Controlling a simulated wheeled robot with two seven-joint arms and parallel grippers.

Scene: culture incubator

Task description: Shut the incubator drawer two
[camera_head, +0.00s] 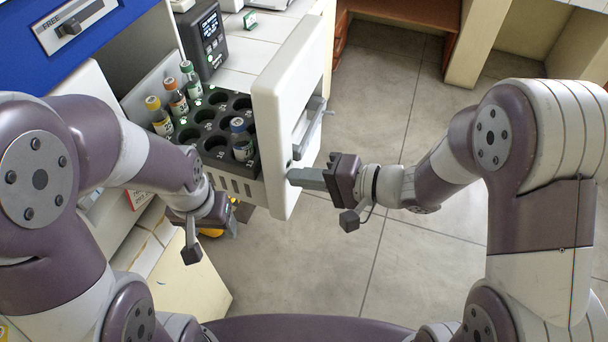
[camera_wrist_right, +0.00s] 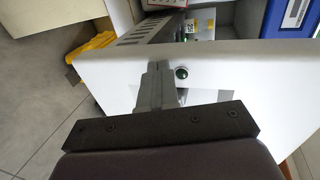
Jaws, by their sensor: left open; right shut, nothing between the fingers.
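The incubator drawer (camera_head: 287,110) is pulled out, its white front panel standing upright with a handle (camera_head: 313,122) on its outer face. Inside it a dark rack (camera_head: 213,144) with round holes holds several capped bottles. My right gripper (camera_head: 290,176) is shut and empty, its fingertips at the lower near part of the drawer's front panel. In the right wrist view the shut fingers (camera_wrist_right: 158,72) reach the white panel (camera_wrist_right: 230,75) beside a small green-and-black round spot (camera_wrist_right: 181,72); whether they touch it I cannot tell. My left gripper (camera_head: 194,236) is open and empty, below and left of the drawer.
A dark device with a display (camera_head: 206,40) stands on the white counter behind the drawer. A blue panel with a label (camera_head: 70,25) is at upper left. A yellow object (camera_head: 222,226) is below the drawer. The tiled floor (camera_head: 370,90) right of the drawer is clear.

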